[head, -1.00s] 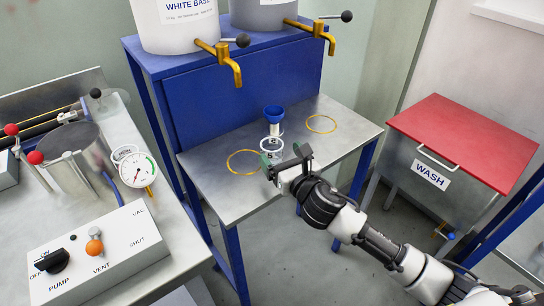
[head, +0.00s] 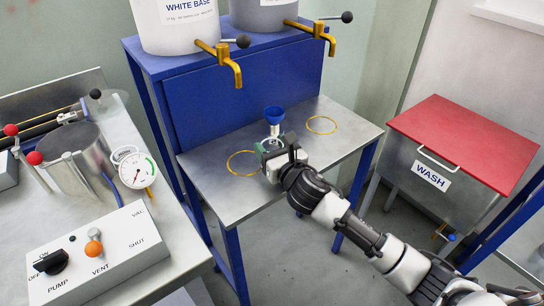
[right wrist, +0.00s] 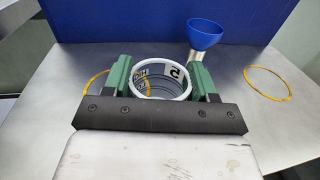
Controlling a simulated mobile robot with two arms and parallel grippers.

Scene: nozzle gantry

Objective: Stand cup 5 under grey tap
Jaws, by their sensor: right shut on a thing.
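Cup 5 (right wrist: 160,80) is a pale, open-topped cup with a black "5" on a white patch. It stands upright between the green finger pads of my right gripper (right wrist: 161,78), which is shut on it. In the head view my right gripper (head: 273,152) is over the metal table, between the two yellow rings, and mostly hides the cup. I cannot tell if the cup touches the table. The grey tap (head: 318,30) is brass-coloured with a black knob, above the table at the back right. The right yellow ring (head: 321,124) lies below it and is empty. My left gripper is out of view.
A blue funnel-like cup (head: 274,114) on a metal base stands just behind cup 5; it shows in the wrist view (right wrist: 205,33). The left yellow ring (head: 244,163) is empty. A second tap (head: 225,60) hangs above left. A red-lidded wash bin (head: 465,140) stands right.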

